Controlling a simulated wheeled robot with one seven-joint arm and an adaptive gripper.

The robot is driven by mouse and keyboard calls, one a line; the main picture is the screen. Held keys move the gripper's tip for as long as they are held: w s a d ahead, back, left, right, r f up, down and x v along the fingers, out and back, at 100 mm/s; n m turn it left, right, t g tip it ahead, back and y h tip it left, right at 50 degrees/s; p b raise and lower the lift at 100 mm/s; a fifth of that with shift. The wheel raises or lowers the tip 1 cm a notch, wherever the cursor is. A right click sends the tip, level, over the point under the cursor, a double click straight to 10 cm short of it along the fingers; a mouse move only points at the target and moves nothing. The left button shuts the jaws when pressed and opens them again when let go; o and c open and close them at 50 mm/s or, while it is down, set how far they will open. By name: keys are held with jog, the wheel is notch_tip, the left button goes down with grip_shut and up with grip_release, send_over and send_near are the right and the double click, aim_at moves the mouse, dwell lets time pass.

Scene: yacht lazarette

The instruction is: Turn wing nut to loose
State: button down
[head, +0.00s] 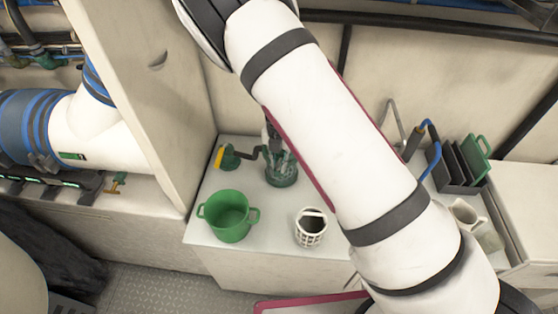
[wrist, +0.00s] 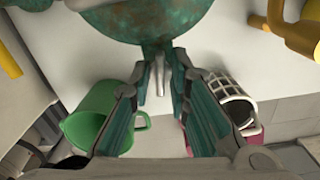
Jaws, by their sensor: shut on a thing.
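The wing nut (wrist: 158,72) shows in the wrist view as a small pale grey tab under a round green, corroded-looking body (wrist: 145,18). My gripper (wrist: 158,84) has its two teal-lined fingers on either side of the tab and is shut on it. The exact contact at the fingertips is hard to see. In the head view the green fitting (head: 282,172) stands on the white counter, partly behind my arm. The wing nut cannot be made out there, and my fingers are mostly hidden.
A green pot (head: 229,215) and a white lattice cup (head: 310,228) stand on the counter (head: 268,240) in front of the fitting. A yellow-handled part (head: 220,157) sits to its left. A dark rack (head: 462,165) stands at the right. A wall panel (head: 140,85) rises at the left.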

aim_at(279, 162)
jog(key=c, duration=1.5)
grip_release()
jog(key=shift+r, duration=0.1)
notch_tip(279, 162, up, 12)
jog(key=shift+f, duration=0.1)
